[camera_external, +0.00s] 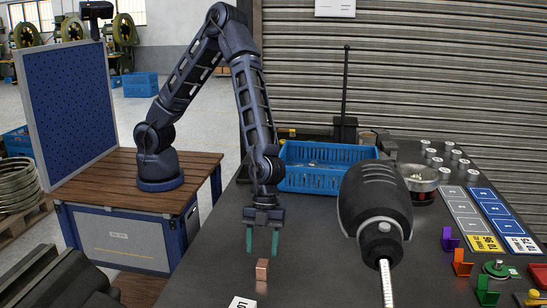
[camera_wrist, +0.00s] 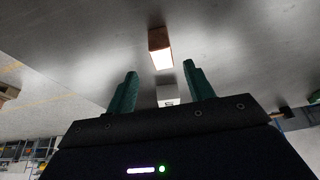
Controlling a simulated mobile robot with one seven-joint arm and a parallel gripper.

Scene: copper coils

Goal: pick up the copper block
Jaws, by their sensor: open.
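The copper block (camera_external: 262,269) is a small orange-brown block on the dark grey table, near the front. In the wrist view the copper block (camera_wrist: 160,47) lies beyond the fingertips, roughly centred between them, with one bright shiny face. My gripper (camera_external: 262,242) has two green fingers pointing down, spread apart with nothing between them. It hangs above the block, and a gap shows between the fingertips and the block. In the wrist view the fingers of my gripper (camera_wrist: 159,80) stand apart and do not touch the block.
A large dark power tool (camera_external: 375,208) stands to the right. A blue crate (camera_external: 312,180) is behind my gripper. Coloured holders (camera_external: 461,263) and label plates (camera_external: 480,210) line the right side.

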